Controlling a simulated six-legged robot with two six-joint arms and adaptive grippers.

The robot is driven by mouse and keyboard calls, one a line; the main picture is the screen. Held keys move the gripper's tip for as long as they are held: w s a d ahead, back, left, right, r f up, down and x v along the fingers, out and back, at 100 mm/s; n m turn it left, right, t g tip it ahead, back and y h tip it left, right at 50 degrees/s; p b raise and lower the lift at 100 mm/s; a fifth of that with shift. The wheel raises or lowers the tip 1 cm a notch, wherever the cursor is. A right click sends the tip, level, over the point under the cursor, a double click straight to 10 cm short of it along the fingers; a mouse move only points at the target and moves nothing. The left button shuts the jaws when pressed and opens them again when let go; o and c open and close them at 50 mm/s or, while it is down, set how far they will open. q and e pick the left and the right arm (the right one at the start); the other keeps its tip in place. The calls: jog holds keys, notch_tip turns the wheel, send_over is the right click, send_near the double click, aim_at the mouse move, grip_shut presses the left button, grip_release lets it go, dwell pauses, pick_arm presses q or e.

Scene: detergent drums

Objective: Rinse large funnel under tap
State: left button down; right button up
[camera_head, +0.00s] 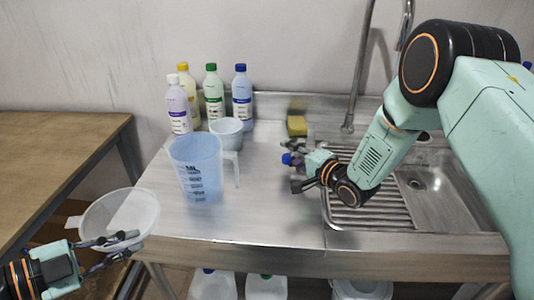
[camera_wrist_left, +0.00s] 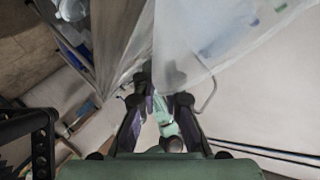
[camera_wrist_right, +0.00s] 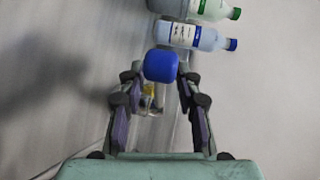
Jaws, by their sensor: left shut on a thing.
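The large funnel (camera_head: 118,212) is whitish and translucent. My left gripper (camera_head: 122,240) is shut on its near side and holds it off the left end of the steel counter. Its translucent wall (camera_wrist_left: 210,40) fills the upper part of the left wrist view. The tap (camera_head: 357,90) is a tall metal pipe behind the sink; part of it is hidden by my right arm. The steel sink (camera_head: 440,180) is at the right, partly covered by that arm. My right gripper (camera_head: 292,156) is over the counter, with a blue rounded thing (camera_wrist_right: 160,66) between its fingertips; I cannot tell if it is gripped.
A blue measuring jug (camera_head: 200,175) and a white cup (camera_head: 226,127) stand on the counter. Several capped bottles (camera_head: 213,95) stand behind them. A yellow sponge (camera_head: 297,125) lies near the back edge. A wooden table (camera_head: 60,135) is at the left. White containers (camera_head: 265,287) sit below.

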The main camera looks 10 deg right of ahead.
jog(key=shift+d, duration=0.1)
jog(key=shift+s, duration=0.1)
jog(key=shift+c, duration=0.6)
grip_shut()
